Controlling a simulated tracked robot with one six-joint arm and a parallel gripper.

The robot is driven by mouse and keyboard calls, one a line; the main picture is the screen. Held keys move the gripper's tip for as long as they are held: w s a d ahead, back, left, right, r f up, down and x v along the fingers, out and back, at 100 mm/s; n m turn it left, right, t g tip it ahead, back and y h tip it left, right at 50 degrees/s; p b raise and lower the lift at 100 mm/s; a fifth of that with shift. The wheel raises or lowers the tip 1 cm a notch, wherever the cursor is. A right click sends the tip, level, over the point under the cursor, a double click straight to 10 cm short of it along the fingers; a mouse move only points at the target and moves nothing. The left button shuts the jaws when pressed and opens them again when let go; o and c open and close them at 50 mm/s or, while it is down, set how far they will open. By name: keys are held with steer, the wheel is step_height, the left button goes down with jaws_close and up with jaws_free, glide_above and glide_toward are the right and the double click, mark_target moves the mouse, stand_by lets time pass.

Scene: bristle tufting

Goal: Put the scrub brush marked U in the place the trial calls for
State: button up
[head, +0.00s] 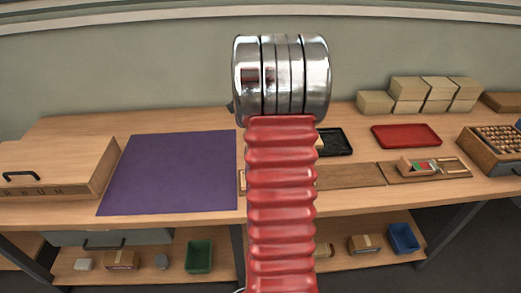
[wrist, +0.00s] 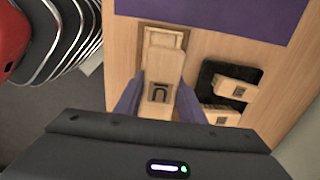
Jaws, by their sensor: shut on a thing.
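In the wrist view my gripper (wrist: 160,100) is shut on a pale wooden scrub brush (wrist: 163,65). A dark U mark, upside down in the picture, shows on its near end. The brush's far end overlaps a shallow wooden frame (wrist: 183,36) on the bench; I cannot tell whether it touches it. A black tray (wrist: 209,72) to the right holds two more marked wooden brushes (wrist: 236,87). The black tray (head: 347,143) also shows in the head view, where my arm hides the gripper and the held brush.
A purple mat (head: 170,172) lies left of my arm, beside a lidded wooden case (head: 60,165). A red tray (head: 406,135), stacked cartons (head: 420,92) and a wooden holder (head: 455,169) with coloured pieces stand to the right. A lower shelf holds bins.

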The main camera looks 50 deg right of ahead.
steer(key=w+a+r+n, duration=0.2)
steer(key=w+a+n, duration=1.35)
steer(key=a, duration=0.45)
steer(key=w+a+n, duration=0.2)
steer(key=a+n, duration=0.4)
steer(key=a, duration=0.5)
steer(key=w+a+r+n, duration=0.1)
steer(key=w+a+n, duration=0.2)
steer(key=a+n, duration=0.3)
steer(key=a, duration=0.5)
steer(key=shift+w, duration=0.15)
